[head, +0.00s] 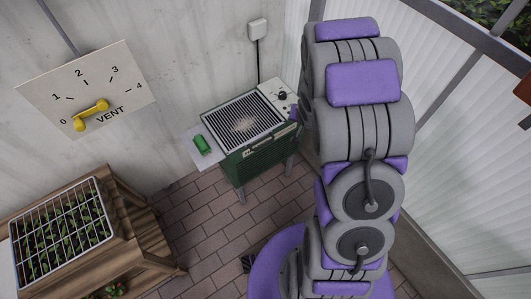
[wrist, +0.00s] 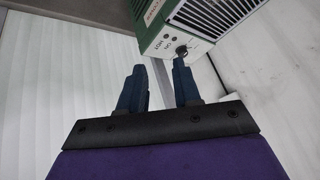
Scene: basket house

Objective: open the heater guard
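The heater (head: 243,158) is a green box on legs against the wall. Its guard (head: 240,122), a slatted dark grille in a pale frame, lies flat over the top. A light bar, maybe a handle, runs along the guard's front edge. In the wrist view, the guard (wrist: 212,14) is cut off at the top. The white control panel (wrist: 172,40) with its black knob (wrist: 181,50) shows near my right fingertip. My gripper (wrist: 159,68) has its two dark blue fingers apart, with nothing visibly held. In the head view my arm mostly hides it, at the heater's right.
A green object (head: 201,145) lies on a pale side shelf left of the heater. A wooden bench (head: 150,240) with a wire-covered plant tray (head: 62,228) stands at left. A vent dial (head: 88,88) with yellow handle is on the wall. Brick floor (head: 200,215) is clear between.

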